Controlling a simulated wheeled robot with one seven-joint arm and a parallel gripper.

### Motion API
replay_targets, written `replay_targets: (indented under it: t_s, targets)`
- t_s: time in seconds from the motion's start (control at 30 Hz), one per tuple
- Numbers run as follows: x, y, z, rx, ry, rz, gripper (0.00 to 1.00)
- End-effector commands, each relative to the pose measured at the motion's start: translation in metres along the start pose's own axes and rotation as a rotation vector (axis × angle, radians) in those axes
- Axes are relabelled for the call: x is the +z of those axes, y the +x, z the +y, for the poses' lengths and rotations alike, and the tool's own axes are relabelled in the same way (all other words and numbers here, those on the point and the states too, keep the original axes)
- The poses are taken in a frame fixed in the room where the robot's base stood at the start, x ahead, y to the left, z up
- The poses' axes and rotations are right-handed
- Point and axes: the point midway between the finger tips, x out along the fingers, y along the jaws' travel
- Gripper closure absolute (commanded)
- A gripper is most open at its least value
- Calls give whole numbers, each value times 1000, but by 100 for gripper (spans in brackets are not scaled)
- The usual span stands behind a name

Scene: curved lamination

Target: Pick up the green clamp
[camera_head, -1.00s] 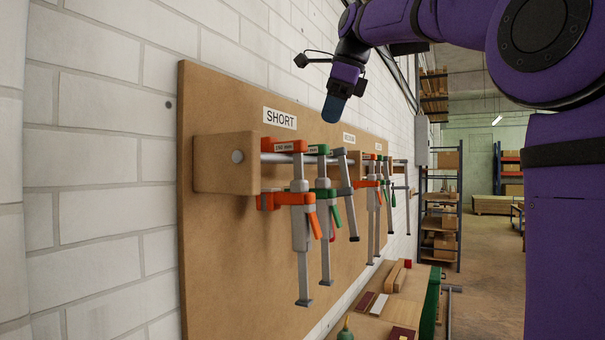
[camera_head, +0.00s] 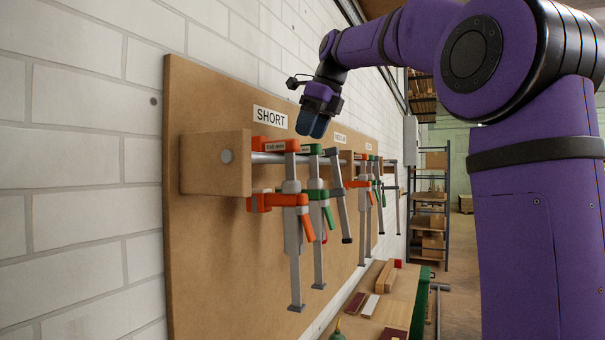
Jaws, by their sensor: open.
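Under the SHORT label, a green clamp (camera_head: 317,196) hangs from a grey rail, between an orange clamp (camera_head: 292,220) in front of it and a grey clamp (camera_head: 341,195) behind it. Its green head and green lower jaw show, and the orange clamp hides part of it. A further green clamp (camera_head: 380,192) hangs in the group farther along the board. My gripper (camera_head: 312,126) points down just above the short rail, over the green and grey clamps, touching none that I can make out. Its fingers are open and empty, seen nearly edge on.
The rail's wooden block (camera_head: 215,163) sticks out from the brown board (camera_head: 190,95) on the white brick wall. Neighbouring clamps hang close together. Below is a bench (camera_head: 400,300) with wooden pieces. A shelving rack (camera_head: 430,215) stands at the back right.

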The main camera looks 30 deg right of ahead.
Motion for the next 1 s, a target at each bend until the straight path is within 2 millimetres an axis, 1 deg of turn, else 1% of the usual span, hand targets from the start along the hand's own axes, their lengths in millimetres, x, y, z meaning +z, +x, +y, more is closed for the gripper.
replay_targets:
  t_s: [0.1,0.2,0.3,0.57,0.67,0.7,0.77,0.8,0.83,1.0]
  targets:
    - [2,18,2,2,1,2,40]
    - [2,31,2,1,1,1,40]
    - [2,38,2,1,1,1,40]
    - [3,40,2,0,0,0,40]
    - [3,40,2,0,0,0,61]
    - [3,40,2,0,0,0,70]
    - [3,40,2,0,0,0,84]
    - [3,40,2,0,0,0,93]
    - [3,40,2,0,0,0,100]
    - [3,40,2,-1,-1,-1,100]
